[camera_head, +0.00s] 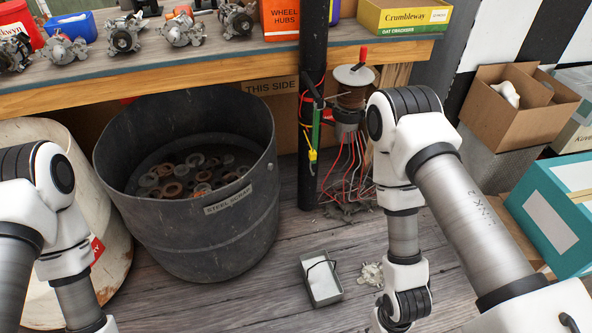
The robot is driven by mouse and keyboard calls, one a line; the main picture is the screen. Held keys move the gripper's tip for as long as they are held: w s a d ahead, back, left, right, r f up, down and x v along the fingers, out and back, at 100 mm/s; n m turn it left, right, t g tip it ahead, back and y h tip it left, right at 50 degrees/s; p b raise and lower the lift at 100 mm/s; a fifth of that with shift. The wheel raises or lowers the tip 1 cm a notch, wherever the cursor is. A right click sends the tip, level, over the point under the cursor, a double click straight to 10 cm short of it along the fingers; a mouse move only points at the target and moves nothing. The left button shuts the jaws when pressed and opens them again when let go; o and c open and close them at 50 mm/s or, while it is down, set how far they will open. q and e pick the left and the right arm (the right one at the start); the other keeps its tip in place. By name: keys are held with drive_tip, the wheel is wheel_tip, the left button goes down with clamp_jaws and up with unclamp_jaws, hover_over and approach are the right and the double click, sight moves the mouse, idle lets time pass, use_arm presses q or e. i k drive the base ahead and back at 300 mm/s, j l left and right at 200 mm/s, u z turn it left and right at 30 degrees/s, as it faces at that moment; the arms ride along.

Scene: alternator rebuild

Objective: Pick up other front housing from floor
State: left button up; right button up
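My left arm is at the far left, beside the scrap bin. My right arm hangs right of centre, with its wrist near the bottom edge. Neither gripper's fingers show. The floor below the picture and behind my arms is hidden.
A dark steel scrap bin (195,225) holding round metal pieces stands left of centre. A black post (313,110) with tools and loose red wires rises beside it. Boxes stand right.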

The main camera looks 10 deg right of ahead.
sight(379, 272)
drive_tip(key=z, duration=1.3)
